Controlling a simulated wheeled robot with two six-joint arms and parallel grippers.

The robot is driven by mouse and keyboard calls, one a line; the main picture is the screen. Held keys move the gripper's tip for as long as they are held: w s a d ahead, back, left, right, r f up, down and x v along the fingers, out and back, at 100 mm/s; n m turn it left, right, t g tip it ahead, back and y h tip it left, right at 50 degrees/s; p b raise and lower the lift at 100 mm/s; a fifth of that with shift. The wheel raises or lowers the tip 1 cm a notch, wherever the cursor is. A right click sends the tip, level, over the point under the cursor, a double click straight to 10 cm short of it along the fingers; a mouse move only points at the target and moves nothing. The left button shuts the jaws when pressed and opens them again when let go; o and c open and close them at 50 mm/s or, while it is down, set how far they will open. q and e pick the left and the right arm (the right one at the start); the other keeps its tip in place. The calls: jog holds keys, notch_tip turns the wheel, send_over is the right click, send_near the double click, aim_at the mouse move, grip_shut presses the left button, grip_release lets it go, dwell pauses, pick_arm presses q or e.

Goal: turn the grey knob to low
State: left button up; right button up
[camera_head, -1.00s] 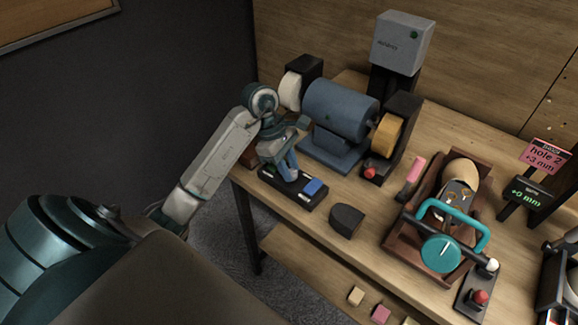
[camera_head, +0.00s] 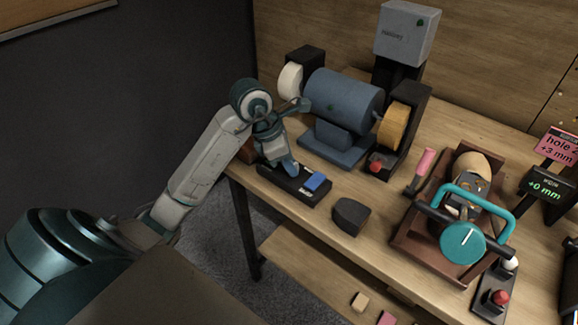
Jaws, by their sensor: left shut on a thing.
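A black control panel (camera_head: 308,196) with a blue block (camera_head: 316,181) on its right part lies near the table's front left edge. My left gripper (camera_head: 288,166) points down at the left part of this panel. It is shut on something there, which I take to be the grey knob. The knob is hidden behind the fingers, so its setting cannot be read. My right gripper is not in view.
A blue bench grinder (camera_head: 342,106) with a white and a tan wheel stands just behind the panel. A dark block (camera_head: 351,216) lies to its right. Further right is a brown tray (camera_head: 413,244) with a teal handle and dial.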

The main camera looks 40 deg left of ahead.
pick_arm(q)
jog(key=shift+d+n+t, duration=0.1)
jog(key=shift+n+t, duration=0.2)
jog(key=shift+n, duration=0.6)
jog(key=shift+s+n+y, duration=0.1)
jog(key=shift+n+y, duration=0.3)
jog(key=shift+r+n, duration=0.1)
jog(key=shift+n, duration=0.3)
jog(key=shift+d+n+y+p, duration=0.1)
jog(key=shift+n+y+p, duration=0.7)
jog(key=shift+n, duration=0.6)
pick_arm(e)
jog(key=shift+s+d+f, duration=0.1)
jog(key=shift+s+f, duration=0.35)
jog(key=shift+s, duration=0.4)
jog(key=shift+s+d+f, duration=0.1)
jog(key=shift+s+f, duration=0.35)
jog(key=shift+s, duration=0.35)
pick_arm(q)
jog(key=shift+t, duration=0.3)
jog(key=o, duration=1)
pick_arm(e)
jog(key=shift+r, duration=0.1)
